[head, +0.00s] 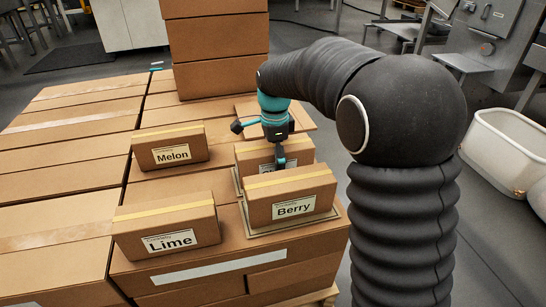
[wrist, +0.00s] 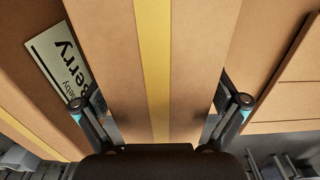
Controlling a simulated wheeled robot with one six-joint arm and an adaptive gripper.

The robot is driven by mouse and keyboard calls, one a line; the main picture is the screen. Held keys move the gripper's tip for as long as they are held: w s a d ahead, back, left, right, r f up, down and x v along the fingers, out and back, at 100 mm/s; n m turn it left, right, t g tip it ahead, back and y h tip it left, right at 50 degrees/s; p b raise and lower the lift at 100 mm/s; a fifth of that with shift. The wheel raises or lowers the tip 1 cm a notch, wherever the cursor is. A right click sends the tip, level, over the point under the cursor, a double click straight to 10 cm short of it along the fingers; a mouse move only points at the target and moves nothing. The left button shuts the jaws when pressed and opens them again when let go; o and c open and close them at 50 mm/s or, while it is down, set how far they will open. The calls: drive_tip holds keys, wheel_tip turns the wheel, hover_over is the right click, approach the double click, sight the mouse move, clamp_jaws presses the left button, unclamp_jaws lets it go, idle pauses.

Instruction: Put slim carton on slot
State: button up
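Three labelled cartons with yellow tape stand on stacked boxes in the head view: Melon (head: 169,149), Lime (head: 166,226) and Berry (head: 290,198). Another taped carton (head: 306,152) stands behind that Berry carton, its label mostly hidden. My gripper (head: 279,160) is over this rear carton, one finger in front of it. A thin pale slot frame (head: 300,223) lies under the front Berry carton; a second rim (head: 237,181) shows behind.
A tall stack of brown boxes (head: 216,50) rises behind my gripper. Flat boxes (head: 60,165) extend left with free top area. The front Berry carton stands close before the rear one. A white tub (head: 500,150) is on the floor at right.

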wheel_tip(320, 180, up, 12)
drive_tip(key=shift+r+p, duration=0.1)
drive_tip(key=shift+p, duration=1.05)
drive_tip(key=shift+s+d+r, duration=0.15)
drive_tip(key=shift+d, duration=0.05)
drive_tip(key=s+d+r+n+t, duration=0.2)
drive_tip(key=s+d+r+n, duration=0.15)
drive_tip(key=s+d, duration=0.3)
drive_tip(key=s+d+f+n+t, duration=0.1)
drive_tip(key=s+d+f+n, duration=0.1)
drive_tip(key=s, duration=0.5)
drive_tip(key=s+d+f+n+t, duration=0.1)
drive_tip(key=s+d+f+n, duration=0.2)
drive_tip(key=s, duration=0.4)
drive_tip(key=s+d+f+n+t, duration=0.1)
drive_tip(key=s+d+f+n, duration=0.1)
drive_tip(key=s+d+n, duration=0.2)
drive_tip(key=s+n, duration=0.2)
drive_tip(key=s, duration=0.1)
drive_tip(key=shift+s+d+f+t, duration=0.15)
drive_tip(key=shift+f+t, duration=0.15)
